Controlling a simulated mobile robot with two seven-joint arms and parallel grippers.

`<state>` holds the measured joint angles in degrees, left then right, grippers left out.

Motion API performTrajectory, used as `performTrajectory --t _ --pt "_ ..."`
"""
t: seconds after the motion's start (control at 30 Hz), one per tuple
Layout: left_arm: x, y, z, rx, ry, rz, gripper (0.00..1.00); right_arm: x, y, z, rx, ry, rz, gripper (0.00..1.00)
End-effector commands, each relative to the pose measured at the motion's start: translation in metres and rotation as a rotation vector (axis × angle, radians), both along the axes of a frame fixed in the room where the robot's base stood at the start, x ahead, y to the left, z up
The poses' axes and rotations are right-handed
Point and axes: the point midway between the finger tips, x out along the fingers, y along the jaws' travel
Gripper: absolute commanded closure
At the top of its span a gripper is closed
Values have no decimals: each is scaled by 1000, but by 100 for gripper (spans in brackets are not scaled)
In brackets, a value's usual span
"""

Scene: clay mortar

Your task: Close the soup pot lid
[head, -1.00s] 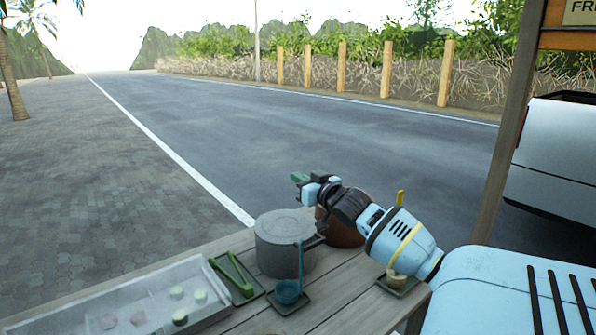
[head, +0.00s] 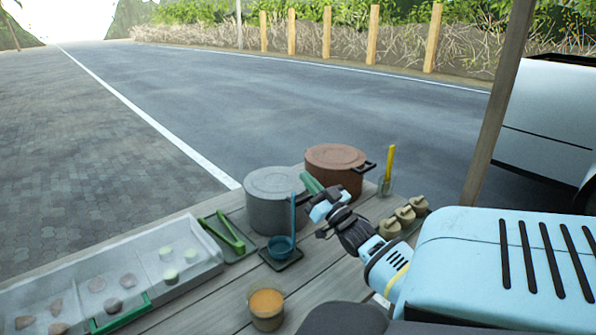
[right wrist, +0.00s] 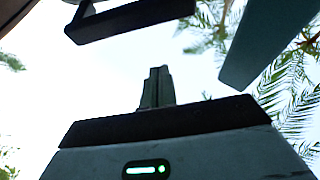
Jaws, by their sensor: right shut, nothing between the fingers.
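A grey pot (head: 268,212) stands on the wooden table with a flat grey lid (head: 275,182) lying on it. A brown pot (head: 350,180) stands behind it to the right, its flat brown lid (head: 336,156) on top and seemingly level. I cannot tell which one is the soup pot. My right gripper (head: 312,185) is shut and empty, in front of the brown pot and right of the grey one, covering part of both. I cannot tell if it touches either. Its closed fingers (right wrist: 157,87) show against the sky in the right wrist view. My left gripper is out of view.
A blue ladle (head: 281,247) stands on a dark coaster before the grey pot. Green tongs (head: 230,231) lie on a tray beside a glass-sided food case (head: 120,262). An orange-filled cup (head: 266,309) stands in front. A yellow-handled utensil (head: 390,162) stands right of the brown pot.

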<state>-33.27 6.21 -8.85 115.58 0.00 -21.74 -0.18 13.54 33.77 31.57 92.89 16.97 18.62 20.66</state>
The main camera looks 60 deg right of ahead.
Motion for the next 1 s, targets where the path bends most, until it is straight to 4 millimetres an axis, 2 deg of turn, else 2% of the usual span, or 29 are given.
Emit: performTrajectory --t 0.03,0.4,1.0 --pt "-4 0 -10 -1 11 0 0 -3 1 -17 -1 1 0 100" --pt "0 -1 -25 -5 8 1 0 -9 3 -59 -1 -1 1 100" --pt "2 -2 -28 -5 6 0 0 -9 4 -76 7 16 0 100"
